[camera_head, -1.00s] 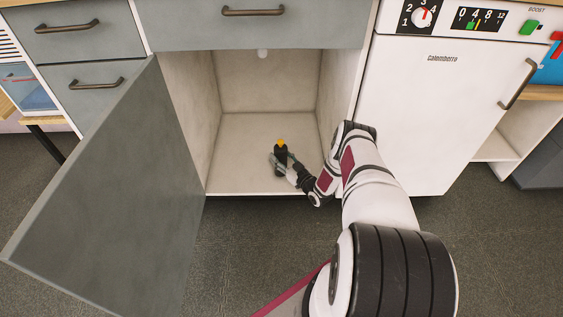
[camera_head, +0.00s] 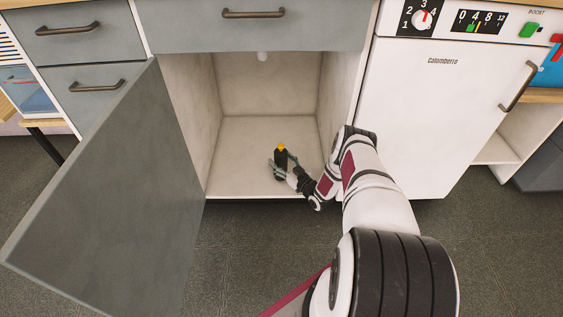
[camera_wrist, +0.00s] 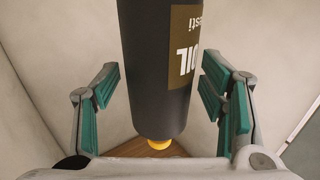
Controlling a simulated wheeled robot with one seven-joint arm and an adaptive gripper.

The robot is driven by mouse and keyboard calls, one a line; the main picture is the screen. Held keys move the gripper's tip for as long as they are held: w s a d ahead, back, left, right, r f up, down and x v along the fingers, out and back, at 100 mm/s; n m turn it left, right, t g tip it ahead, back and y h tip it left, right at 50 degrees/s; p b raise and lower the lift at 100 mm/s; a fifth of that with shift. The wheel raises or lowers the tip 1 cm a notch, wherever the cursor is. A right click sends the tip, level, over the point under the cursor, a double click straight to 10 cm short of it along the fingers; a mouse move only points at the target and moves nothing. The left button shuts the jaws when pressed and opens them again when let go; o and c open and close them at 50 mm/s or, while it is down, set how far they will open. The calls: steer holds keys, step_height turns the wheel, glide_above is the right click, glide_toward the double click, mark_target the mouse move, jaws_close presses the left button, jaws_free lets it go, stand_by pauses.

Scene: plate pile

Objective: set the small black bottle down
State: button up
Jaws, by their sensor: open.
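The small black bottle (camera_head: 281,160) with a yellow cap stands upright on the floor of the open cabinet (camera_head: 232,150), near the front and right of the middle. My gripper (camera_head: 284,165) is around it, low in the cabinet. In the wrist view the bottle (camera_wrist: 158,60) shows its brown label and yellow cap between the green pads of my gripper (camera_wrist: 163,95). The fingers are open, with a gap on each side of the bottle. The bottle's base is out of the wrist view.
The cabinet door (camera_head: 115,195) is swung wide open on the left. The cabinet's right wall (camera_head: 336,95) is close to my forearm. A white appliance (camera_head: 433,110) stands to the right. The cabinet floor behind and left of the bottle is clear.

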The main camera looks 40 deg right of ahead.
steer(key=s+p, duration=0.4)
steer(key=s, duration=0.8)
steer(key=shift+d, duration=0.2)
